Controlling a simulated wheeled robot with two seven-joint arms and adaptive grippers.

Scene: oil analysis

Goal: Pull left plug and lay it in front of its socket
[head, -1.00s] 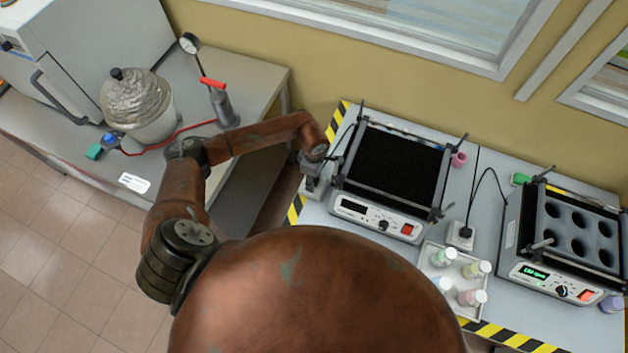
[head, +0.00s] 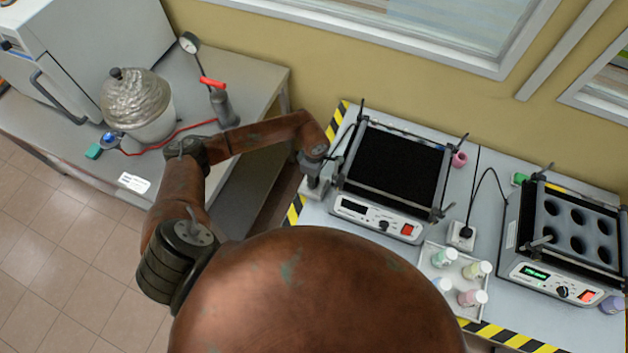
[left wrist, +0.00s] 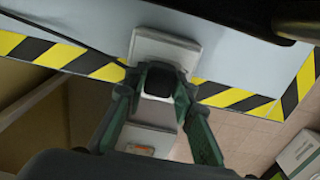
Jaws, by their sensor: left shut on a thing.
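My left gripper (head: 313,178) reaches down at the left edge of the right-hand table, beside the left shaker (head: 390,165). In the left wrist view its two green fingers (left wrist: 160,85) are closed on the black left plug (left wrist: 158,83). The white left socket (left wrist: 165,46) lies right beside the plug at the striped table edge. I cannot tell whether the plug's pins are still inside it. In the head view the gripper hides the plug and most of this socket. My right gripper is in neither view.
A second socket (head: 467,243) with a black plug (head: 465,232) stands between the two shakers. A white tray (head: 428,262) with several small bottles is in front of it. The right shaker (head: 560,245) is at the right. A side table (head: 50,125) stands at the left.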

